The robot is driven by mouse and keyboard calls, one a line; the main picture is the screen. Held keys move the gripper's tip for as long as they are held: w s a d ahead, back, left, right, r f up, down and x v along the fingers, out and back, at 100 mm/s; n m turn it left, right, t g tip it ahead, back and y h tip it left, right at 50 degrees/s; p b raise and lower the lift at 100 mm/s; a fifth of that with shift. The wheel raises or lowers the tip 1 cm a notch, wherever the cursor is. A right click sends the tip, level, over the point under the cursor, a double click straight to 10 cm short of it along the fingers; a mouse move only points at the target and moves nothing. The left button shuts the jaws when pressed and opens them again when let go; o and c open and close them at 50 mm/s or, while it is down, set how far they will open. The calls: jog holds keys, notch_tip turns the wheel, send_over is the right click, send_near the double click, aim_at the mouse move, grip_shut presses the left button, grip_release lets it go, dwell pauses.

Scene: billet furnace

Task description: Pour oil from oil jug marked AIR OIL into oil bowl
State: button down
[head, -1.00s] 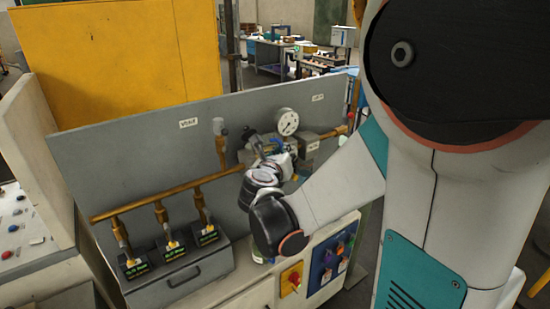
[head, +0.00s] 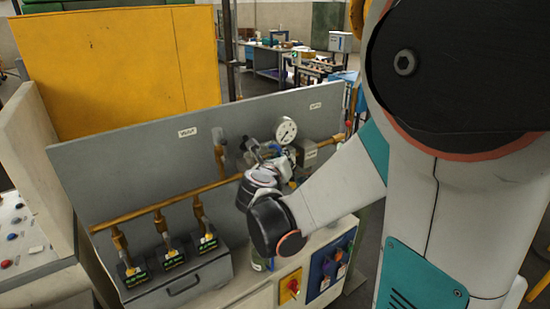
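My gripper (head: 256,150) is at the far end of my arm, in front of the grey back panel, left of and just below the round pressure gauge. It is small and partly covered by my wrist, so I cannot tell its opening or whether it holds anything. A small object with a pale, greenish label (head: 261,264) shows just below my wrist on the cabinet top; most of it is hidden and I cannot read it. I cannot make out a jug marked AIR OIL or an oil bowl.
The grey panel (head: 120,172) carries brass pipes (head: 170,200) and the gauge (head: 286,130). Several labelled valve levers stand on a grey box (head: 190,282) at left. A yellow switch (head: 290,287) and a blue control plate (head: 331,267) are on the cabinet front. A control desk (head: 20,235) stands far left.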

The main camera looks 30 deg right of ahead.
jog(key=shift+r, duration=0.1)
dwell(0.3)
jog(key=shift+w+r+n+g+p, duration=0.15)
jog(key=shift+r+n+g+p, duration=0.35)
jog(key=shift+r+p, duration=0.7)
jog(key=shift+f+p, duration=0.1)
jog(key=shift+p, duration=0.2)
jog(key=shift+w+a+r+n+g+p, duration=0.15)
jog(key=shift+r+n+g+p, duration=0.1)
jog(key=shift+r+p, duration=0.2)
jog(key=shift+w+d+r+n+g+p, duration=0.15)
jog(key=shift+r+n+p, duration=0.1)
jog(key=shift+r+p, duration=0.15)
jog(key=shift+a+r, duration=0.1)
jog(key=shift+w+r+g+p, duration=0.1)
jog(key=shift+r+g+p, duration=0.05)
jog(key=shift+g+p, duration=0.2)
dwell(0.6)
jog(key=shift+w+a+r+n+g+p, duration=0.1)
jog(key=shift+w+r+n+g+p, duration=0.3)
jog(key=shift+r+n+p, duration=0.4)
jog(key=shift+w+r+g+p, duration=0.25)
jog(key=shift+w+r+p, duration=0.1)
jog(key=shift+r+p, duration=0.15)
dwell(2.9)
